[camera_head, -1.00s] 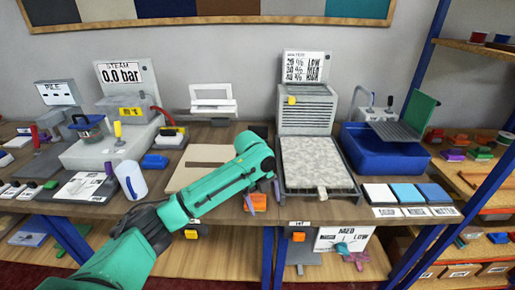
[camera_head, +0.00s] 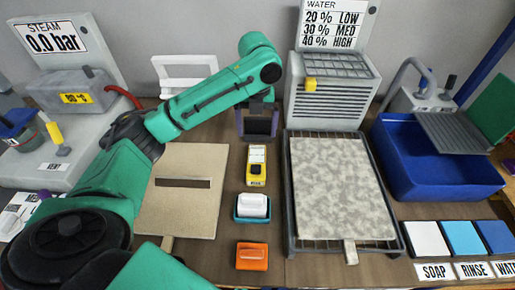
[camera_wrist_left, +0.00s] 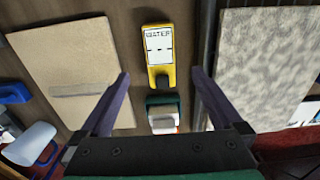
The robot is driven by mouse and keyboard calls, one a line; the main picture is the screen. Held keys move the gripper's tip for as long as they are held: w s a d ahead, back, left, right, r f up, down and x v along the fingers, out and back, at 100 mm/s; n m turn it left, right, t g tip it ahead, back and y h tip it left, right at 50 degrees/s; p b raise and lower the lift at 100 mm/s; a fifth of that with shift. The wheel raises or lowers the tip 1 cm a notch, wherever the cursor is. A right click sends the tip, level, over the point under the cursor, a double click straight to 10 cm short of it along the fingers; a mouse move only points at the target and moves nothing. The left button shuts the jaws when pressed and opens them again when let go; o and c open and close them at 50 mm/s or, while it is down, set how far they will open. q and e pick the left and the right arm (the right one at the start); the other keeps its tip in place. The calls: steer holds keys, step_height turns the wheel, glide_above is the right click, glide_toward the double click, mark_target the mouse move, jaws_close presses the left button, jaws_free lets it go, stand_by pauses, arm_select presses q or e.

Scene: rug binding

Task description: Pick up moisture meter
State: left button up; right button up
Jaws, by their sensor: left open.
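The moisture meter (camera_head: 257,166) is a small yellow device with a white screen. It lies on the bench between the beige board and the rack with the grey rug piece. In the left wrist view the meter (camera_wrist_left: 158,55) shows the word WATER on its screen, beyond and between my fingers. My left gripper (camera_head: 260,118) is above the bench just behind the meter in the head view. In the wrist view the left gripper (camera_wrist_left: 160,82) is open and empty, with one dark finger on each side. My right gripper is not in view.
A white-topped teal block (camera_head: 253,206) and an orange block (camera_head: 252,256) lie in front of the meter. The beige board (camera_head: 190,215) is to the left. The mottled rug (camera_head: 335,185) on its rack is close on the right. A blue basin (camera_head: 430,170) stands farther right.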

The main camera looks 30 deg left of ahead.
arm_select(q)
steer(key=p, duration=0.1)
glide_above(257, 160)
steer(key=f, duration=0.3)
steer(key=s+f, duration=0.1)
steer(key=f, duration=0.1)
steer(key=shift+d+f, duration=0.1)
steer(key=f, duration=0.2)
steer(key=f+p, duration=0.1)
steer(key=f, duration=0.1)
steer(key=w+f+p, duration=0.1)
steer(key=f, duration=0.2)
steer(key=shift+f, duration=0.1)
steer(key=shift+s+f, duration=0.1)
steer(key=shift+f, duration=0.15)
steer(key=c, duration=1.6)
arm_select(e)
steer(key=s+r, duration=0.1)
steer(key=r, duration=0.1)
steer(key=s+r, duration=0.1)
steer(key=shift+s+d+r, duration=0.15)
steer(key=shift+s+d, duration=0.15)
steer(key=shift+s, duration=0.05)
